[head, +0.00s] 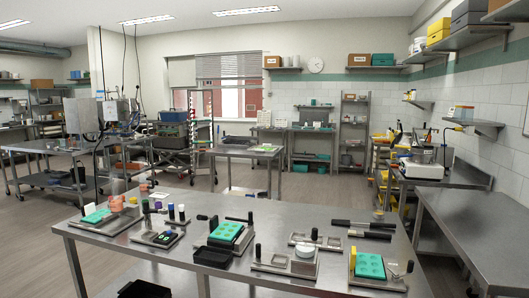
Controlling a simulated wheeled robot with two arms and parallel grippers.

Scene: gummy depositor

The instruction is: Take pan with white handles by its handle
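I cannot pick out a pan with white handles for certain in the head view. The near steel table (130,248) holds several small metal fixtures with black knobs. One metal fixture (268,266) has a white round piece (305,251) on it. A teal mould (370,265) lies on a fixture at the right, and another teal mould (226,231) lies near the middle. Neither of my grippers shows in this view.
A white machine (421,170) stands on the right-hand counter. An empty steel bench (475,225) runs along the right wall. A smaller steel table (232,151) stands behind the near one. Open floor (320,197) lies beyond the near table.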

